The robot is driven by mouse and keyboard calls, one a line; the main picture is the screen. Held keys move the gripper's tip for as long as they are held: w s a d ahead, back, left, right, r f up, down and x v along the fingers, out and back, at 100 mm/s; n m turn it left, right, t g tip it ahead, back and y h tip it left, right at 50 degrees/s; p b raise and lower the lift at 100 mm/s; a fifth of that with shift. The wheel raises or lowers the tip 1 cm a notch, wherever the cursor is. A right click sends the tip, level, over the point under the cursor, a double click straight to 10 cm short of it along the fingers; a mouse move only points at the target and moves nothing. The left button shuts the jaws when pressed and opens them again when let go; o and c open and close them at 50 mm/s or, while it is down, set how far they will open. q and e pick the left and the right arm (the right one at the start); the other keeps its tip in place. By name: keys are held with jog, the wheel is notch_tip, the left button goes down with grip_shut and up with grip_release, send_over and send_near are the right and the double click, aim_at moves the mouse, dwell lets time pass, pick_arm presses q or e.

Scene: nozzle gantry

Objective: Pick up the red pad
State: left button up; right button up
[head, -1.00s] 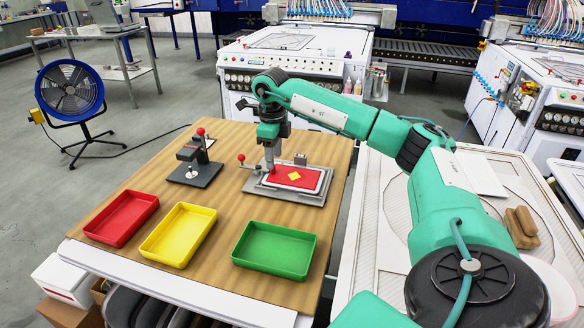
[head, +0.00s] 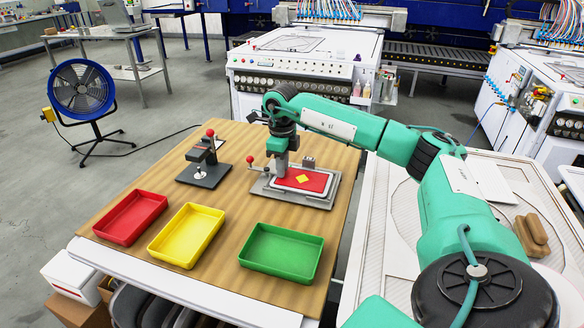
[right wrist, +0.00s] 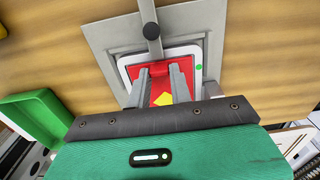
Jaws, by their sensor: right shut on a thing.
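The red pad (head: 310,182) with a yellow diamond lies flat in a white-rimmed frame on a grey fixture (head: 262,190) on the wooden table. In the right wrist view the red pad (right wrist: 162,82) shows between and around my fingers. My right gripper (head: 280,174) points down at the pad's left end. In the right wrist view its fingers (right wrist: 160,72) are shut on a small red raised part at the pad's edge. The fingers hide part of the pad. My left gripper is not in view.
Red (head: 131,217), yellow (head: 186,235) and green (head: 282,251) trays stand along the table's front. A small grey press (head: 204,165) with a red knob stands left of the fixture. Bare wooden table (head: 235,205) lies between the trays and the fixture.

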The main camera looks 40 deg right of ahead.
jog(key=shift+r, duration=0.2)
